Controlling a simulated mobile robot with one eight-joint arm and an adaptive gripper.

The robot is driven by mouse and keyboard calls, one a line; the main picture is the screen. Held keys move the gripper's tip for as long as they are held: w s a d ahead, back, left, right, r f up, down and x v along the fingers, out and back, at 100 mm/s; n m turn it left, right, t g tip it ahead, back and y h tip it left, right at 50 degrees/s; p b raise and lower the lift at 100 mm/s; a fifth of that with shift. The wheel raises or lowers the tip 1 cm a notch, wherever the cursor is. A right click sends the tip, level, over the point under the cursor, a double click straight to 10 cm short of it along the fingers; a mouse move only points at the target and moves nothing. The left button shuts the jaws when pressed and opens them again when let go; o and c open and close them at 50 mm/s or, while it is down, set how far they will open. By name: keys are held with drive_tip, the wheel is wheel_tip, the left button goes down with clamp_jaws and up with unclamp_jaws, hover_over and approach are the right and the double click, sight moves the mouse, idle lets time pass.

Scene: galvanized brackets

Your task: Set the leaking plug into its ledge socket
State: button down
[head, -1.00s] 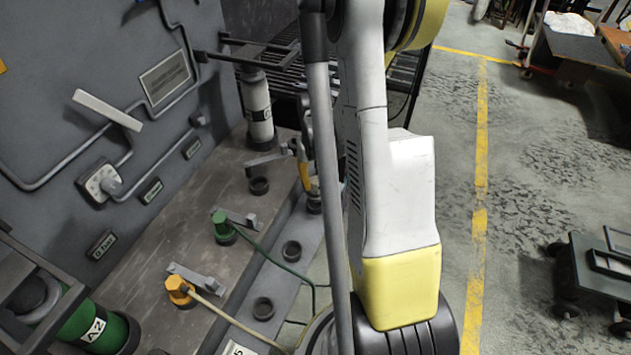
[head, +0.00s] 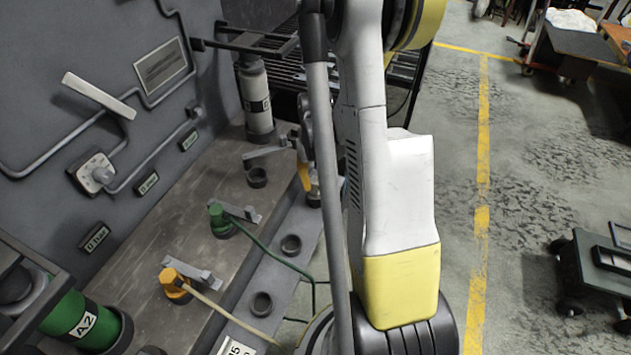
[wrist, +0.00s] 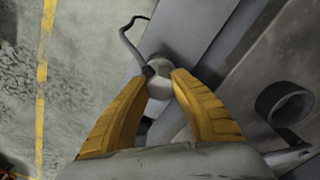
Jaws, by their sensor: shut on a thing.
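My gripper (wrist: 163,78) is shut on a pale grey, round-topped plug (wrist: 162,62) with a dark curved hose at its side. In the head view my gripper (head: 306,178) is partly hidden behind my arm, at the far end of the grey ledge (head: 232,315). The plug is low over the ledge there, in line with a dark ring socket (head: 314,200). I cannot tell whether it sits inside the socket. Two other ledge sockets, a middle one (head: 290,245) and a near one (head: 261,303), stand empty.
A green plug (head: 219,212) and an orange plug (head: 173,280) with cables stand on the bench beside grey brackets. An empty ring (head: 256,177) lies near my gripper and a white cylinder (head: 254,95) stands behind.

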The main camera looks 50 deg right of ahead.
drive_tip(key=shift+f, duration=0.25)
drive_tip(key=c, duration=1.1)
unclamp_jaws()
drive_tip(key=shift+c, duration=0.2)
wheel_tip(320, 180, up, 12)
drive_tip(key=s+a+r+n+t, duration=0.1)
drive_tip(key=a+r+t, duration=0.1)
drive_tip(key=a, duration=0.6)
drive_tip(key=s+a+r+n+t, duration=0.2)
drive_tip(key=a+r, duration=0.3)
drive_tip(key=a, duration=0.4)
drive_tip(key=s+a+r+n+t, duration=0.2)
drive_tip(key=a+r+t, duration=0.1)
drive_tip(key=a, duration=0.5)
drive_tip(key=shift+s+a+r, duration=0.2)
drive_tip(key=shift+r, duration=0.15)
